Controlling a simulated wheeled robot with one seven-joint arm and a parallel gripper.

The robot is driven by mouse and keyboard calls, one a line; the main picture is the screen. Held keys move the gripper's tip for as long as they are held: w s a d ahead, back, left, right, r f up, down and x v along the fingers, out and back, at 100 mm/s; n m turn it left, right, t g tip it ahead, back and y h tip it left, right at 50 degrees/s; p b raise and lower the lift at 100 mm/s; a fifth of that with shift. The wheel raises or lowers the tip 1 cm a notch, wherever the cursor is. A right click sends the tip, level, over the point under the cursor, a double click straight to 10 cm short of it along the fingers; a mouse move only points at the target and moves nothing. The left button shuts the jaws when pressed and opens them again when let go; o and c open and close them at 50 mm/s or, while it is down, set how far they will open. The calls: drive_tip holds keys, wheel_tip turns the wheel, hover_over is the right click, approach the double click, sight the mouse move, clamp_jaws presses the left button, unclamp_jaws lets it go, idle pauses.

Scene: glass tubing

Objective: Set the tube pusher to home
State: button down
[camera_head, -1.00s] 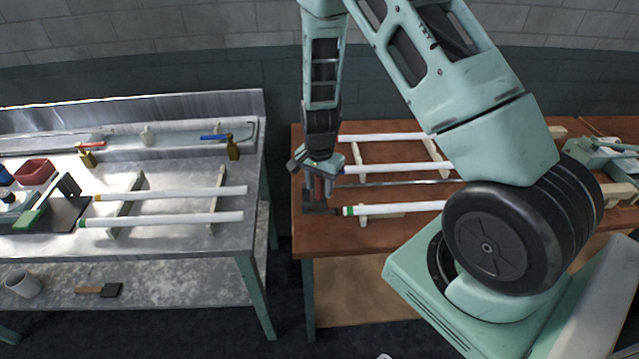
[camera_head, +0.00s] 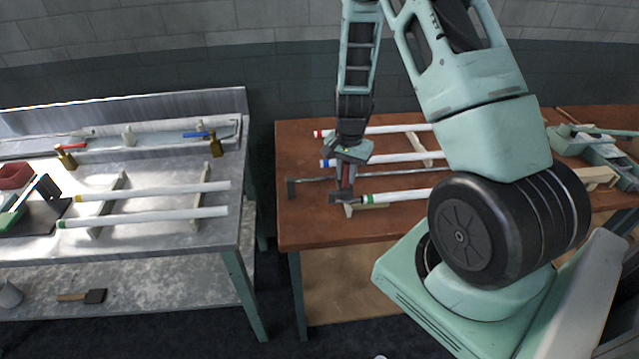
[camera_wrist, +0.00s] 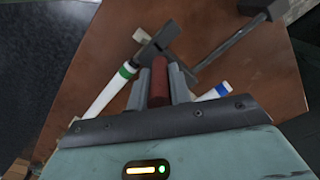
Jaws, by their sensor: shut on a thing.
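The tube pusher has a red upright handle (camera_wrist: 159,82) and a dark push plate (camera_wrist: 168,38). It sits on a metal rail (camera_head: 312,179) with a dark end block (camera_head: 291,188) at its left end. My gripper (camera_head: 346,178) is shut on the red handle, right of the end block; the wrist view shows the fingers on both sides of it. The green-banded tube (camera_head: 400,196) has its banded end close to the plate; I cannot tell whether they touch. The blue-banded tube (camera_head: 385,159) and red-banded tube (camera_head: 395,130) lie farther back.
Pale wooden rests (camera_head: 421,150) support the tubes on the brown table (camera_head: 300,225). A green device (camera_head: 590,148) stands at the right. A metal bench (camera_head: 150,245) at the left holds two more tubes. My arm hides the table's right-hand front.

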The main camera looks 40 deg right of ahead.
drive_tip(key=s+d+b, duration=0.3)
drive_tip(key=s+d, duration=0.7)
drive_tip(key=d, duration=0.5)
drive_tip(key=s+d+b, duration=0.3)
drive_tip(key=s+d, duration=0.8)
drive_tip(key=d, duration=0.5)
drive_tip(key=c, duration=1.3)
unclamp_jaws()
drive_tip(key=shift+r, duration=0.1)
wheel_tip(320, 180, up, 17)
drive_tip(key=b, duration=0.3)
drive_tip(key=shift+r, duration=0.1)
